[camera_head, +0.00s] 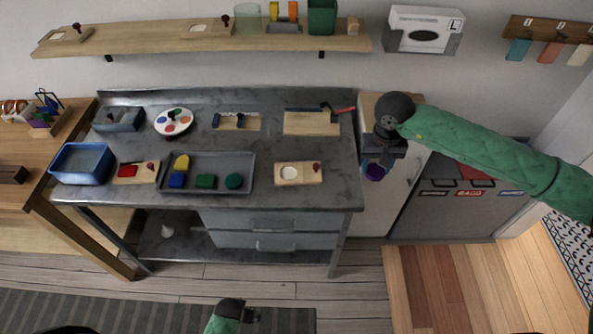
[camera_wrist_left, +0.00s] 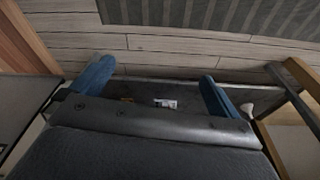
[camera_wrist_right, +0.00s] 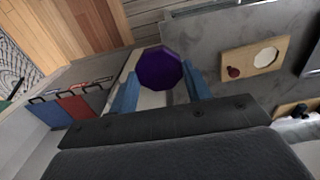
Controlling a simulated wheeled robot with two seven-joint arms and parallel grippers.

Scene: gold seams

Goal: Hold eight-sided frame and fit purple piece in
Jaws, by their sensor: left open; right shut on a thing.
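A purple eight-sided piece (camera_head: 375,173) is between the fingers of my right gripper (camera_head: 370,164), off the right end of the grey workbench. In the right wrist view the purple piece (camera_wrist_right: 159,69) shows its flat face between the two blue fingers. A wooden board (camera_head: 310,174) with a pale, roughly round opening lies at the bench's front right. It looks like the frame, and a dark red knob (camera_head: 317,167) stands on its right side. My left gripper (camera_wrist_left: 153,84) is open and empty, low in front of the bench and apart from the board.
A grey tray (camera_head: 219,187) with coloured blocks lies left of the board. A wooden board with tools (camera_head: 312,124) lies behind it. A blue bin (camera_head: 82,163) stands at the bench's left end. Bare bench top lies around the frame board.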

